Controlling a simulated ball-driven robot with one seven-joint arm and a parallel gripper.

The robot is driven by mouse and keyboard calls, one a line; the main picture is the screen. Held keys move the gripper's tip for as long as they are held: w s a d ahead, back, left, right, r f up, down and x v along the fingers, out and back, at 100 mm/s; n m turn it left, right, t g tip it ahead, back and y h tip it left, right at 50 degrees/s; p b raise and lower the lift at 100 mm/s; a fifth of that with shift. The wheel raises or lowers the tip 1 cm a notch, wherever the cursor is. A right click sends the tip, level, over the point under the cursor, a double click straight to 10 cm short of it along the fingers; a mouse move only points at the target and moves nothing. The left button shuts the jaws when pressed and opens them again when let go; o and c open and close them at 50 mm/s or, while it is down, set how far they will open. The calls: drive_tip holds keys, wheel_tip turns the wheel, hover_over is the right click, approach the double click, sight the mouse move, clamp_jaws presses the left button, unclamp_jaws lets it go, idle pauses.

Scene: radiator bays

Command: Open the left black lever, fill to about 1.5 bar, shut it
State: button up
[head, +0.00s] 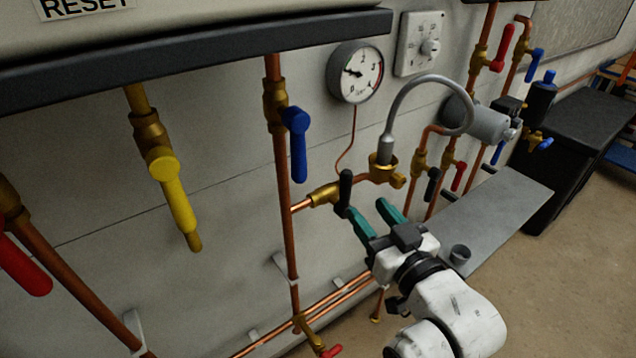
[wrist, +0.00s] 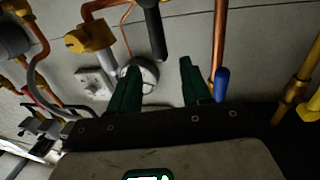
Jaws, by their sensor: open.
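The left black lever (head: 345,190) stands upright across a short, nearly level copper pipe, on a brass valve (head: 323,195). My gripper (head: 368,212) is open, its two green fingers close to the lever's lower right in the head view. In the wrist view the dark lever (wrist: 154,35) reaches down toward the gap between my open fingertips (wrist: 160,66); I cannot tell whether they touch it. The pressure gauge (head: 357,74) is on the wall above. Its needle points left, near the 1; the exact reading is too small to tell.
A grey hose (head: 425,82) arches from a brass fitting right of the lever. A second black lever (head: 432,186) and a red one (head: 459,176) hang beyond. A blue lever (head: 298,145) and a yellow lever (head: 175,200) are left. A grey shelf (head: 500,220) lies right.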

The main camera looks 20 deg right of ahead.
sight(349, 186)
drive_tip(key=w, duration=0.6)
drive_tip(key=w+a+p, duration=0.1)
drive_tip(key=w, duration=0.2)
drive_tip(key=shift+w, duration=0.4)
drive_tip(key=shift+f, duration=0.1)
clamp_jaws()
